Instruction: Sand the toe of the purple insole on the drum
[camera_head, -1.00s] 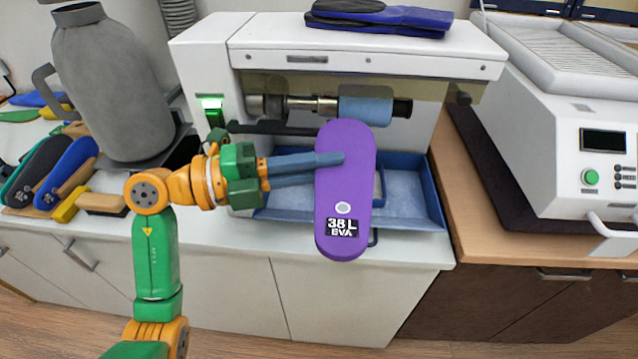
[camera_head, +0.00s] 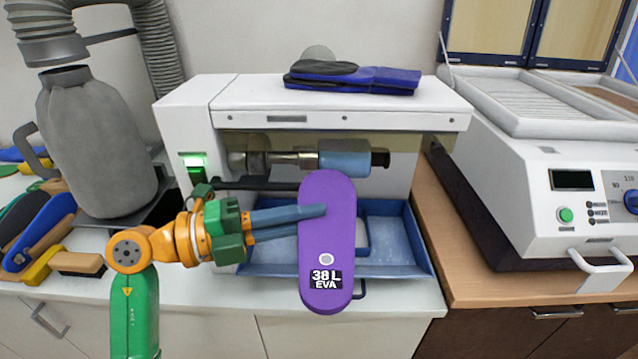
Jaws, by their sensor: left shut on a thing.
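The purple insole (camera_head: 328,236) is held upright in front of the sanding machine (camera_head: 340,105), its label reading "38 L EVA" at the lower end. My left gripper (camera_head: 312,212) is shut on the insole's left edge, at its upper half. The blue drum (camera_head: 344,162) sits on a horizontal shaft under the machine's hood. The insole's upper end is just below the drum in the picture; I cannot tell the depth gap between them. The insole hides part of the blue tray (camera_head: 400,252) under the drum. My right gripper is not in view.
Insoles and a brush (camera_head: 80,263) lie on the counter at left. A white press (camera_head: 545,170) stands on the wooden counter at right.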

